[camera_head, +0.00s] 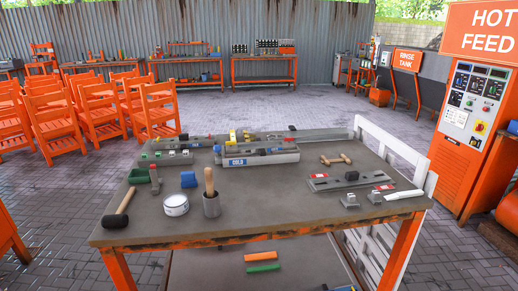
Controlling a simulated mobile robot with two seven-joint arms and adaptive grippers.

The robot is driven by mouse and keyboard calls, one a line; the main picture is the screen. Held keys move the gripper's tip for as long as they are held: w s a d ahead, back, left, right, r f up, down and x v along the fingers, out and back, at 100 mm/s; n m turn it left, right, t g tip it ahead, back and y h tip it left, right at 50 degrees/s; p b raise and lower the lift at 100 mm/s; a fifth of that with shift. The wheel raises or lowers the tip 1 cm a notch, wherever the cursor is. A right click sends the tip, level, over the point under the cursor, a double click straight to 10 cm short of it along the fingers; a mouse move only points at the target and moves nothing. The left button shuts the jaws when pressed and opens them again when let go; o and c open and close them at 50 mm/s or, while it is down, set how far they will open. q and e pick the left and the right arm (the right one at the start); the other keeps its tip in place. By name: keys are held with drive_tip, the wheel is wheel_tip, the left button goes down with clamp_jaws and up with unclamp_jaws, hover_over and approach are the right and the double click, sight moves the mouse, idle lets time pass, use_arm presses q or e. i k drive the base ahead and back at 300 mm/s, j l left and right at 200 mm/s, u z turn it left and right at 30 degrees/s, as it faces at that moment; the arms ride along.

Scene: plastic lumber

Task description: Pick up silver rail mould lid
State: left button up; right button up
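A flat grey metal plate (325,184) with a dark block-like handle (352,176) and red-and-white labels lies on the right half of the worktable (270,215). It looks like the silver rail mould lid, but I cannot be sure. A long grey mould (262,159) with a blue label stands at the table's back middle, with small coloured parts on top. A smaller grey mould-like block (168,158) stands to its left. Neither of my grippers can be made out in the head view, and nothing on the table is held.
A wooden mallet (337,159) lies behind the plate. Small grey clamps (349,200) sit in front. The table's front middle is clear.

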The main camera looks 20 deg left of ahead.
sight(354, 178)
drive_tip(key=l+u, duration=0.15)
drive_tip(key=u, duration=0.45)
drive_tip(key=i+l+u, duration=0.1)
drive_tip(key=l+u, duration=0.2)
drive_tip(key=l, duration=0.2)
drive_tip(key=l+u, duration=0.3)
drive_tip(key=l, duration=0.15)
drive_tip(key=k+l+u, duration=0.15)
drive_tip(key=l, duration=0.85)
drive_tip(key=i, duration=0.1)
